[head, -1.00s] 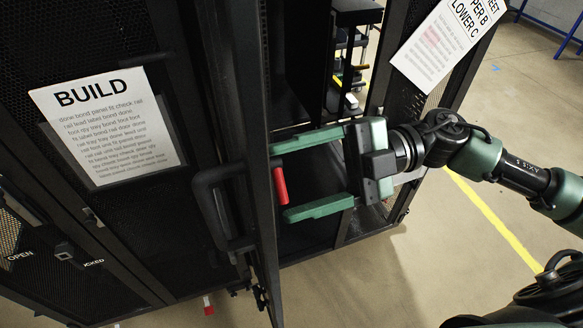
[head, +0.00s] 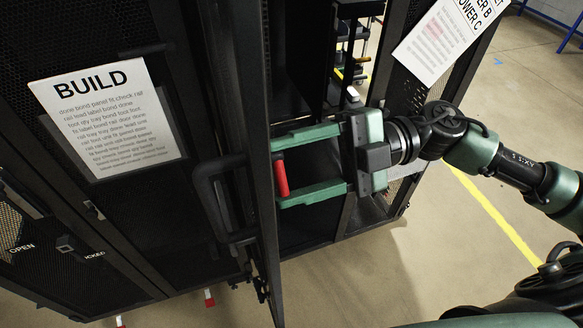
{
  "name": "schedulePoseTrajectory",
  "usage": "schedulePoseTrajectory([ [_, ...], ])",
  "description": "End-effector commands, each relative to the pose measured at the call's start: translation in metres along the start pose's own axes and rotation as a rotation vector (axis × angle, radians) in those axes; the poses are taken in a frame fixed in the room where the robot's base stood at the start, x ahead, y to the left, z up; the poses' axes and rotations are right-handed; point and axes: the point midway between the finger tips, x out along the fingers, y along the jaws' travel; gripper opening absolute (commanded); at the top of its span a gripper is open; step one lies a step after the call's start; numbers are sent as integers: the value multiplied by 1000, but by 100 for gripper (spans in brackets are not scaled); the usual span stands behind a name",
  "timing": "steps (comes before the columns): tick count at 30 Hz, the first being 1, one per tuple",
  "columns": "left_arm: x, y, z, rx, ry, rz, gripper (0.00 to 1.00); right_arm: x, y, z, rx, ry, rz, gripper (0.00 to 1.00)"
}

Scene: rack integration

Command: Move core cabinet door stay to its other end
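A small red piece (head: 281,178), which looks like the grip of the door stay, is at the inner side of the open black cabinet door (head: 247,110). The rest of the stay cannot be made out against the dark cabinet. My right gripper (head: 278,174) reaches in from the right, with one green finger above the red piece and one below. The fingers are apart. The lower fingertip is close to the red piece's bottom end; contact cannot be told. A gap shows above its top. My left gripper is not in view.
The door has a large black handle (head: 215,200). A BUILD sheet (head: 105,118) hangs on the cabinet front at left. Another door with a paper sign (head: 445,45) stands behind my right arm. Open floor with a yellow line (head: 495,215) lies at right.

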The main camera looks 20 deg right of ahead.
Motion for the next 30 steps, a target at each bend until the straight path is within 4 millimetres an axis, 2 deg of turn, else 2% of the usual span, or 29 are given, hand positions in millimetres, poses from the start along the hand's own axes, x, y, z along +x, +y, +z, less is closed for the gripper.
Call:
schedulePoseTrajectory([
  [1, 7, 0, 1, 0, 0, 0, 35, 1, -12, 3, -12, 4, -17, 18],
  [9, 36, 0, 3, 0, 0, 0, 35, 1, -16, 11, -200, 7, -17, 18],
  [30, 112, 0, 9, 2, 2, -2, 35, 1, -9, 29, -856, 9, -16, 18],
])
